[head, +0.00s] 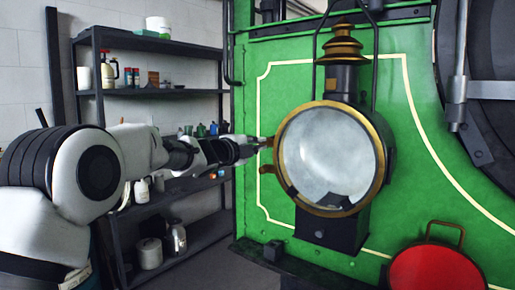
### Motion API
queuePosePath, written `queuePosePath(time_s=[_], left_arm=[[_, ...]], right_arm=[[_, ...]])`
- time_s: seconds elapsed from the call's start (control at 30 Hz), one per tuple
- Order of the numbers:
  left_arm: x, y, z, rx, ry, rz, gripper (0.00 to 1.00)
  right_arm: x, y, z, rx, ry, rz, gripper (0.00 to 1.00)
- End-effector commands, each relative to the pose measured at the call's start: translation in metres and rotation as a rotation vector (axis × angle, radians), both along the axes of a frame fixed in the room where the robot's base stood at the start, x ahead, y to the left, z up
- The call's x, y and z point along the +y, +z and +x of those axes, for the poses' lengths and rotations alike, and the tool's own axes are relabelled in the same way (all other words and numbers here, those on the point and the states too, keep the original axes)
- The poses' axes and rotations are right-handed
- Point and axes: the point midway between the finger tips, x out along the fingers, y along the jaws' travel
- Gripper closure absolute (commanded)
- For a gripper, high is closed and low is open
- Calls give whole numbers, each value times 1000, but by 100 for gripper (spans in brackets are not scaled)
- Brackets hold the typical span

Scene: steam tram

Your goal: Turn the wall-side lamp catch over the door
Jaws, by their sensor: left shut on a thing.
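The lamp (343,225) stands upright on the green front of the tram, with a black body and a brass chimney cap. Its round glass door (325,150) has a brass rim and sits flat against the body. My left gripper (264,143) reaches in from the left and is shut on the small brownish lamp catch (269,141) at the door's left, wall-side edge. The fingertips partly cover the catch, so its exact angle is hard to tell. Another brownish tab (267,169) shows just below it. My right gripper is out of view.
A red disc with a handle (436,268) is at the lower right. A round dark door with a steel bar (458,90) is at the upper right. Dark shelves (150,92) with bottles and tins stand against the wall behind my left arm.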

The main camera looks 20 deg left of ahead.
Motion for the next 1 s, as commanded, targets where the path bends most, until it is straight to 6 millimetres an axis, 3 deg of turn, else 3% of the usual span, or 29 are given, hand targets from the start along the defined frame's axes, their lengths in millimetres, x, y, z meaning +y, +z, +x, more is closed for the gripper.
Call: queuePosePath(time_s=[0.03, 0.63, 0.7, 0.73, 1.0], left_arm=[[2, 8, -1, -21, 3, 12, 100], [2, 11, -1, -38, 2, 56, 100], [2, 11, -1, -38, 2, 56, 74], [1, 10, -1, -38, 2, 57, 67], [1, 5, -1, -30, 0, 58, 67]], right_arm=[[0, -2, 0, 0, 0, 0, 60], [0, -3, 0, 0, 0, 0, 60], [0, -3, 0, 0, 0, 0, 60], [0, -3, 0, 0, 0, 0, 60], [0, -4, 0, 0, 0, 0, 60]])
